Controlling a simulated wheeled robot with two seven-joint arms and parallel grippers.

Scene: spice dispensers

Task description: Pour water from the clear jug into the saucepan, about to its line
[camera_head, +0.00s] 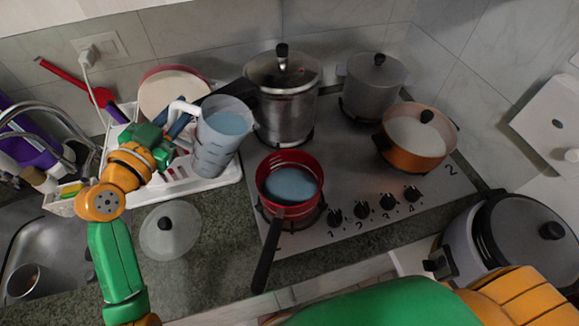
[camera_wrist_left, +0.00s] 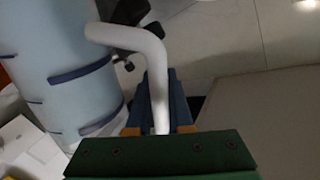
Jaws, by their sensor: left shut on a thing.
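The clear jug (camera_head: 214,150), with a white handle and dark level marks, holds bluish water and is above or on the front of the white dish rack. My left gripper (camera_head: 178,128) is shut on its handle. In the left wrist view the white handle (camera_wrist_left: 157,75) runs between the fingers, beside the jug's wall (camera_wrist_left: 65,70). The red saucepan (camera_head: 268,205) sits on the front left burner to the right of the jug, its dark handle pointing to the front. Bluish water lies in it; I cannot make out its line. My right gripper is out of view.
A steel pot (camera_head: 285,105) stands behind the saucepan, with a grey pot (camera_head: 372,90) and an orange pot (camera_head: 412,150) further right. A glass lid (camera_head: 170,230) lies on the counter. The dish rack (camera_head: 205,184) is under the jug. A sink is at left.

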